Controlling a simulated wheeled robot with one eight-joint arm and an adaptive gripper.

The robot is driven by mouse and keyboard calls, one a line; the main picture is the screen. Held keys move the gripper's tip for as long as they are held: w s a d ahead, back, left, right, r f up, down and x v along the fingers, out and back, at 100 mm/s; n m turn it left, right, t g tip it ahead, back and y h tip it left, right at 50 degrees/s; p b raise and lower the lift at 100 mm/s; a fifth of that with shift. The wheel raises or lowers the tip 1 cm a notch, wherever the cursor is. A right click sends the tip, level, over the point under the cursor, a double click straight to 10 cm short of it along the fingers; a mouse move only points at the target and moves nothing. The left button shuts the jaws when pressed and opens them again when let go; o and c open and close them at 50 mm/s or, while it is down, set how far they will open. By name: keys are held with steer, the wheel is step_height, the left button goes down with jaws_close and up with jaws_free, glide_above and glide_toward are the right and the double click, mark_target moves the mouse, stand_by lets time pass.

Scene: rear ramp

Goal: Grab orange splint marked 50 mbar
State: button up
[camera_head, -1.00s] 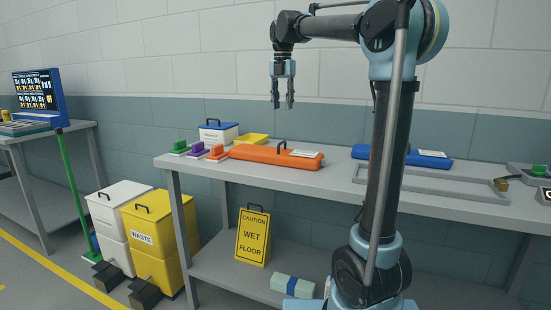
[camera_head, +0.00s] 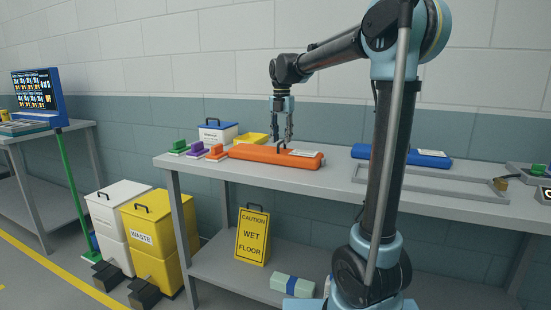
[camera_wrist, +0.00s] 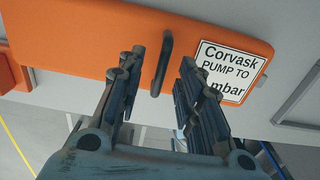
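The orange splint (camera_head: 262,155) lies flat on the grey table, with a dark handle (camera_head: 283,147) on top and a white label (camera_head: 304,153) to its right. In the wrist view the splint (camera_wrist: 120,35) fills the upper part. Its label (camera_wrist: 223,70) reads "Corvask PUMP TO ... mbar"; the number is hidden behind a finger. My gripper (camera_head: 283,139) points down over the handle. In the wrist view my gripper (camera_wrist: 157,72) is open, with its fingers on either side of the handle (camera_wrist: 162,63), not closed on it.
Green (camera_head: 179,147), purple (camera_head: 197,149) and orange (camera_head: 216,152) clip-like pieces stand left of the splint. A yellow tray (camera_head: 251,139) and a white box with a blue lid (camera_head: 218,132) sit behind. A blue splint (camera_head: 425,158) and a grey frame (camera_head: 440,180) lie to the right.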

mark_target(281, 142)
steer(key=shift+f, duration=1.5)
jaws_close()
steer(key=shift+r, duration=0.15)
